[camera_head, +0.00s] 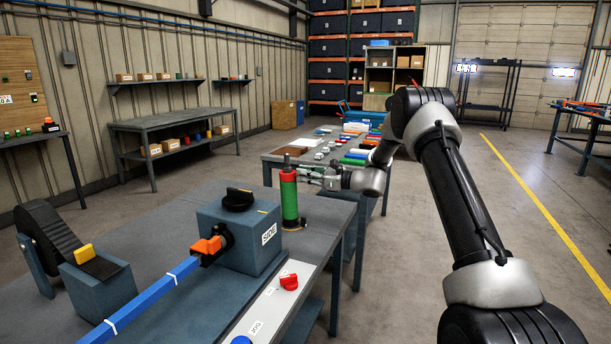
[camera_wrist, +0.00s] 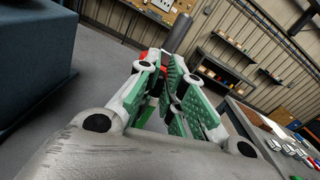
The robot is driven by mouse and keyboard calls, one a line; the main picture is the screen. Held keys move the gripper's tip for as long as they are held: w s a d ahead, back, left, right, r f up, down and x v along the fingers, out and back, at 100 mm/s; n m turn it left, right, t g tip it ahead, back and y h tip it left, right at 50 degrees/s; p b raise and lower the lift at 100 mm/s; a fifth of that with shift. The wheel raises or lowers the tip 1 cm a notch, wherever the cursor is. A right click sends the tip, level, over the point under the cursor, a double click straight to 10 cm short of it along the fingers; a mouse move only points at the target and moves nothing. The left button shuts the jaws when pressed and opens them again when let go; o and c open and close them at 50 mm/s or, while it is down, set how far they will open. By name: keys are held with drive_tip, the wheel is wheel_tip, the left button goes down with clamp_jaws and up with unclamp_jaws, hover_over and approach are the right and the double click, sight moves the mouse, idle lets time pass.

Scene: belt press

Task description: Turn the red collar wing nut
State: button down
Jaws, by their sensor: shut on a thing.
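The red collar wing nut (camera_head: 288,177) sits around an upright post, above a green cylinder (camera_head: 290,205), in the head view. A dark rod (camera_head: 287,160) sticks up out of it. My gripper (camera_head: 300,174) reaches in from the right at the height of the red collar and is shut on it. In the wrist view, the green-padded fingers of my gripper (camera_wrist: 172,88) stand on both sides of the red collar wing nut (camera_wrist: 144,56) and hide most of it. The grey rod (camera_wrist: 181,32) rises beyond the fingertips.
A blue-grey box (camera_head: 240,235) marked SIDE, with a black knob on top and an orange clamp on a blue bar (camera_head: 150,298), stands left of the post. A panel with a red knob (camera_head: 289,282) lies in front. A table behind holds several coloured parts.

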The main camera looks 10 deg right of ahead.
drive_tip(key=n, duration=0.4)
drive_tip(key=shift+s+a+f+n, duration=0.15)
drive_tip(key=shift+s+n, duration=0.1)
drive_tip(key=shift+n, duration=0.15)
drive_tip(key=n, duration=0.3)
drive_tip(key=shift+s+a+f+n+g, duration=0.1)
drive_tip(key=shift+s+n+g, duration=0.05)
drive_tip(key=shift+n+g, duration=0.2)
drive_tip(key=n, duration=0.3)
drive_tip(key=shift+f+n, duration=0.2)
drive_tip(key=shift+n, duration=0.05)
drive_tip(key=shift+s+f+n, duration=0.1)
drive_tip(key=shift+f+n, duration=0.05)
drive_tip(key=shift+n, duration=0.8)
drive_tip(key=shift+f+n, duration=0.1)
drive_tip(key=shift+n, duration=0.85)
drive_tip(key=c, duration=1.5)
unclamp_jaws()
drive_tip(key=shift+c, duration=0.2)
